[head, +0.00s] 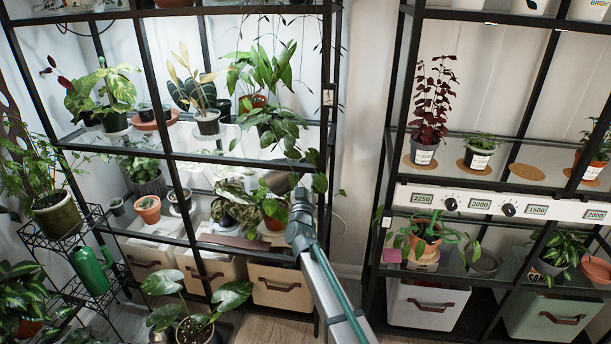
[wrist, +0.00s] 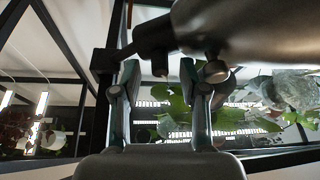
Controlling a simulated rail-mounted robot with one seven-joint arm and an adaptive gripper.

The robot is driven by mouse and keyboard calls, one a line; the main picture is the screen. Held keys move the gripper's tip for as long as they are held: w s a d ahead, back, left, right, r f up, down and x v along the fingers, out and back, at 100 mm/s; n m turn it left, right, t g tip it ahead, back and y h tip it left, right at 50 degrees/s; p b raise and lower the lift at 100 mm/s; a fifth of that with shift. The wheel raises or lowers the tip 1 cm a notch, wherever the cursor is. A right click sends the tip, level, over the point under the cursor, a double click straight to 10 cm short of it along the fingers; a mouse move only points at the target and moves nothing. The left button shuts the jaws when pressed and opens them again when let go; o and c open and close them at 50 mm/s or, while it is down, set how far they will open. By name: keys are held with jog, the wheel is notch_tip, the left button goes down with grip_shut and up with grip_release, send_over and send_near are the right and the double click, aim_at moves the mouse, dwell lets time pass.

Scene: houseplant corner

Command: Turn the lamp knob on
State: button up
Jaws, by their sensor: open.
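A brown-grey lamp (head: 280,183) hangs at the front of the left rack among leaves. In the wrist view the lamp's dark rounded shade (wrist: 235,30) fills the top, with a dark arm running left to a black post. Small dark stubs stick down below it; one (wrist: 160,66) shows between my fingers, but I cannot tell surely which is the knob. My gripper (wrist: 160,88) is open and empty, its fingers spread just below the lamp. In the head view my gripper (head: 299,195) is beside the lamp, its fingers small and partly hidden. Contact is unclear.
Leafy plants (head: 278,125) crowd the left rack close to my gripper. A black rack post (head: 329,150) stands just right of it. The right rack carries a white panel (head: 411,195) with displays and black knobs (head: 508,210). The gap between the racks is clear.

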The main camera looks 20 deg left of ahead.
grip_shut()
jog(key=shift+a+m, duration=0.1)
jog(key=shift+m, duration=0.3)
jog(key=m+g+h+p, duration=0.1)
jog(key=m+h, duration=0.2)
jog(key=m, duration=0.4)
jog(key=m+h+p, duration=0.1)
jog(key=m+h, duration=0.2)
jog(key=m, duration=0.5)
jog(key=m+g+h+p, duration=0.1)
jog(key=m+h, duration=0.3)
jog(key=m, duration=0.4)
jog(key=shift+s+a+r+g, duration=0.1)
jog(key=shift+a+r+g, duration=0.2)
jog(key=shift+a, duration=0.1)
grip_release()
